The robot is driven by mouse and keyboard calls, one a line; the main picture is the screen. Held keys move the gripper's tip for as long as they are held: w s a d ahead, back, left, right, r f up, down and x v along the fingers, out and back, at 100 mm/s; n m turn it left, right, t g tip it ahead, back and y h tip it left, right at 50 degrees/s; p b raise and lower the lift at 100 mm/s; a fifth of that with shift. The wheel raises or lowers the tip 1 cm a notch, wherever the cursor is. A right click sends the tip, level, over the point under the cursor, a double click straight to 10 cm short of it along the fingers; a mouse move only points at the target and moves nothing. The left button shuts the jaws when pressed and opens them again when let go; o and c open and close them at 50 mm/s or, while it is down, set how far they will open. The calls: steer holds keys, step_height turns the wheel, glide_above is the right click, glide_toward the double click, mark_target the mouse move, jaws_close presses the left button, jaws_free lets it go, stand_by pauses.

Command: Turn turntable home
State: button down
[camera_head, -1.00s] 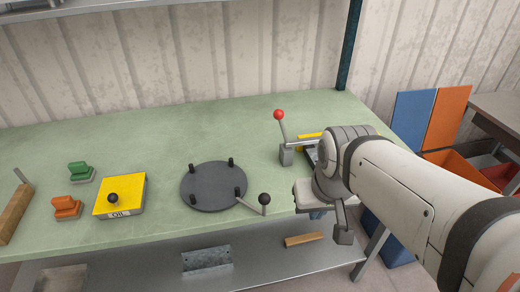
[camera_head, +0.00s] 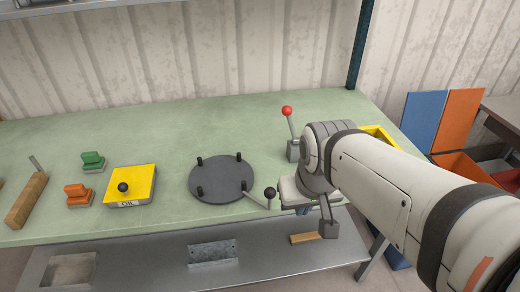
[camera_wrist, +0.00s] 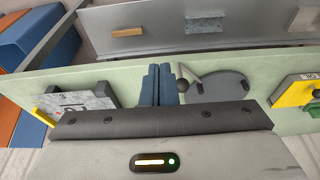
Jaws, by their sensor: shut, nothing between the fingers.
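The turntable (camera_head: 222,180) is a dark grey disc with several short black pegs, lying on the green bench. A crank handle with a black ball knob (camera_head: 270,191) sticks out from its right front side. My gripper (camera_head: 307,211) is just right of the knob, its fingers mostly hidden behind its own body in the head view. In the wrist view my gripper's blue fingers (camera_wrist: 160,70) are shut together with nothing between them. There the knob (camera_wrist: 183,86) is close beside the fingers, with the turntable (camera_wrist: 220,86) beyond it. I cannot tell whether fingers and knob touch.
A red-knobbed lever (camera_head: 288,125) stands behind my gripper. A yellow OIL box (camera_head: 132,183), an orange block (camera_head: 78,194), a green block (camera_head: 93,161) and a wooden-handled tool (camera_head: 26,199) lie to the left. A metal shelf (camera_head: 150,268) runs below the bench.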

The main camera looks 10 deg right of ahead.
steer(key=shift+w, duration=0.1)
steer(key=w+d+f+m+g+y+p, duration=0.1)
steer(key=w+d+f+m+g, duration=0.1)
steer(key=w+m, duration=0.3)
steer(key=w+d+f+m+g+y+p, duration=0.2)
steer(key=w+m, duration=0.4)
steer(key=w, duration=0.8)
steer(key=shift+w+d+f+g+y, duration=0.2)
steer(key=shift+d+g+y, duration=0.1)
steer(key=shift+d+g, duration=0.35)
steer(key=shift+a, duration=0.15)
steer(key=p+x, duration=0.1)
steer(key=x, duration=0.8)
steer(key=shift+s+f, duration=0.1)
steer(key=shift+s, duration=0.05)
steer(key=s+a, duration=0.1)
steer(key=a+p, duration=0.1)
steer(key=shift+s+a+f+p, duration=0.2)
steer(key=shift+s+a+p, duration=0.1)
steer(key=shift+s+a, duration=0.1)
steer(key=shift+s+a+f, duration=0.1)
steer(key=shift+s+a, duration=0.15)
steer(key=shift+a, duration=0.1)
